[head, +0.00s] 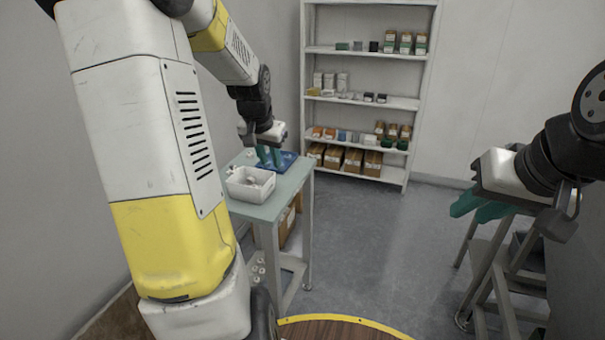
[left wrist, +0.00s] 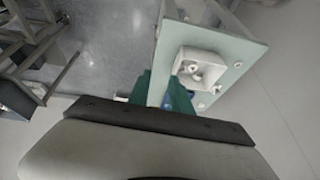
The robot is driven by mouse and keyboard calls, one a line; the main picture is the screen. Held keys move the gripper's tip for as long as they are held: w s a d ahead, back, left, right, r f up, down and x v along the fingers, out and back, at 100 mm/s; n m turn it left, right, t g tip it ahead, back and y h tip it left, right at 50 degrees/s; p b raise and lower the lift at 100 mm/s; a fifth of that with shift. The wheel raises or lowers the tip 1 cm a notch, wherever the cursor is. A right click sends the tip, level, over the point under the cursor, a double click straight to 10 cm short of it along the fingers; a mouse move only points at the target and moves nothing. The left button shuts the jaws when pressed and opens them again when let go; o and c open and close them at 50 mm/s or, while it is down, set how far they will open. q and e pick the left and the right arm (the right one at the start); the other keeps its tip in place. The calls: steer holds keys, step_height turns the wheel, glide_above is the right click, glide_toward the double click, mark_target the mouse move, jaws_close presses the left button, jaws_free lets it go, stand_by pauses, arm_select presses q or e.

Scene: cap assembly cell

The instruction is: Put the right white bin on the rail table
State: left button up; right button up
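One white bin (head: 243,190) stands on a pale green table (head: 236,207) left of centre in the head view. Small round white parts lie in the bin; it also shows in the left wrist view (left wrist: 206,83). My left gripper (head: 270,165) points down over the blue tray behind the bin. Its teal fingers are apart, with no bin between them, in the left wrist view (left wrist: 162,97) too. My right gripper (head: 464,212) hangs at the right, away from the bin, its teal fingertips apart and empty. I cannot tell which table is the rail table.
A blue tray (head: 290,157) lies behind the bin. A white shelf rack (head: 422,102) with boxes and small parts stands against the back wall. A grey metal frame (head: 492,272) stands at the right. Floor between (head: 385,240) is clear. Loose white caps show near the table's legs.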

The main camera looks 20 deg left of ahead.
arm_select(q)
steer(key=s+d+r+h, duration=0.1)
steer(key=s+d+r, duration=0.2)
steer(key=s+d, duration=0.2)
steer(key=s+d+r+t, duration=0.1)
steer(key=s+d+r, duration=0.2)
steer(key=s, duration=0.7)
steer(key=s+d+r+h, duration=0.1)
steer(key=s+d+r, duration=0.2)
steer(key=s+d, duration=0.4)
steer(key=shift+s+n+h, duration=0.3)
steer(key=shift+s, duration=0.25)
